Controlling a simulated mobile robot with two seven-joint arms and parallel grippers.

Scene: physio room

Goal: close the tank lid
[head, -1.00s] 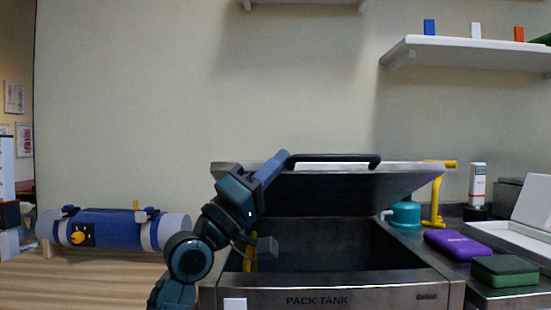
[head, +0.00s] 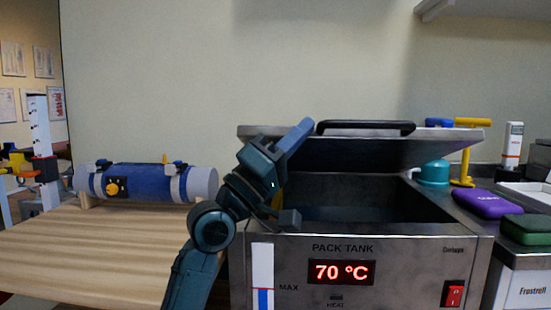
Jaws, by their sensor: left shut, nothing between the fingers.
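The pack tank (head: 385,248) is a steel box with a red 70 °C display on its front. Its lid (head: 360,155) is partly open, tilted above the tank, with its dark underside facing me and the tank's dark inside showing below. A black bar handle (head: 365,127) runs along the lid's raised front edge. My left gripper (head: 298,136) is shut and empty at the left part of the lid's front edge, just left of the handle. I cannot tell whether it touches the lid. My right gripper is out of view.
A blue roll-shaped device (head: 140,182) lies on the wooden table (head: 95,245) at left. Right of the tank are a teal pot (head: 434,173), a yellow stand (head: 466,170), a purple case (head: 487,203) and a green block (head: 527,229). A white shelf (head: 455,8) hangs above.

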